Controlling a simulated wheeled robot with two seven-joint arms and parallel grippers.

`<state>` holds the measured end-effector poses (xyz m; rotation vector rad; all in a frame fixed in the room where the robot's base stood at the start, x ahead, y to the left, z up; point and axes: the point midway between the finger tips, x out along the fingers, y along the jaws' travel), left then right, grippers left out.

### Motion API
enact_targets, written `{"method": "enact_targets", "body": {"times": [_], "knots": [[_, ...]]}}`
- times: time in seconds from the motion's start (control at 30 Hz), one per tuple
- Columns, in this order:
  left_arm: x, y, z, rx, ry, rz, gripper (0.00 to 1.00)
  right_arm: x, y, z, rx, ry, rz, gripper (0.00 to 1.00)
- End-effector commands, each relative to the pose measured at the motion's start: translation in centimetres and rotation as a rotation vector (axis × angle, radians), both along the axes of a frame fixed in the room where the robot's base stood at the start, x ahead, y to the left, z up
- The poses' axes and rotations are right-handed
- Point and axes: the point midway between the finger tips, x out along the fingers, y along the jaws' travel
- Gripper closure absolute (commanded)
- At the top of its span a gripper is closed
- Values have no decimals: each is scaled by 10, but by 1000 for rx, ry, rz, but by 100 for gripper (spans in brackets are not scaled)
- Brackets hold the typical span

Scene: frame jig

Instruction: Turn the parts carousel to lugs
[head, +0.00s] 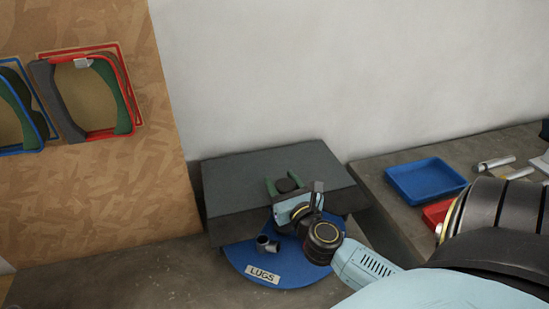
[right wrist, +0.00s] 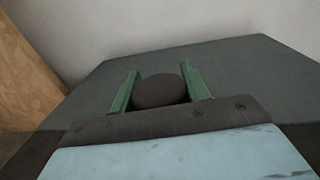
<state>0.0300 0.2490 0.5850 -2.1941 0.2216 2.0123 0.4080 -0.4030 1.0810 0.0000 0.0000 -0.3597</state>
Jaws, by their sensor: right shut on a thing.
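The parts carousel shows as a blue disc (head: 240,257) sticking out from under a dark grey cover (head: 232,178). A white label reading LUGS (head: 262,275) lies at its front edge, facing me. A small grey metal part (head: 266,244) sits on the blue sector behind the label. My right gripper (head: 287,184) is over the cover, its green fingers on either side of a dark round knob (right wrist: 160,91). It is shut on the knob. My wrist and arm hide the right part of the disc. My left gripper is not in view.
A blue tray (head: 427,180) and a red tray (head: 437,213) stand on the bench at the right, near some metal cylinders (head: 494,163). Frames in red (head: 98,134) and blue outlines hang on the wooden board at left. The bench left of the disc is clear.

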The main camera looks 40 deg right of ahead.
Motion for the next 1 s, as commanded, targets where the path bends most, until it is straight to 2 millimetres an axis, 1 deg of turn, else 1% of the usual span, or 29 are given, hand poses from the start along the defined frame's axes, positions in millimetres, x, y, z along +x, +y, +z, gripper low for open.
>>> {"method": "enact_targets", "body": {"times": [0.1,0.13,0.2,0.3,0.57,0.67,0.77,0.87,1.0], "knots": [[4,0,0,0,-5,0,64,0,0,-3,2,7,-2,95],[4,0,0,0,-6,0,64,0,0,-3,2,7,-2,52],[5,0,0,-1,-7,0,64,0,1,-3,2,7,-1,43],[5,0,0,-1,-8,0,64,1,1,-2,1,5,0,32],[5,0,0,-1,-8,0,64,1,1,-1,0,3,0,32],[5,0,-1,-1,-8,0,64,-3,3,-2,1,3,0,32],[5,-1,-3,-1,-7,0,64,-14,7,-3,1,4,0,32],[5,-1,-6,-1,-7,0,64,-32,14,-4,3,6,0,32],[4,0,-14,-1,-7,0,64,-60,24,-5,3,6,-2,32]]}}
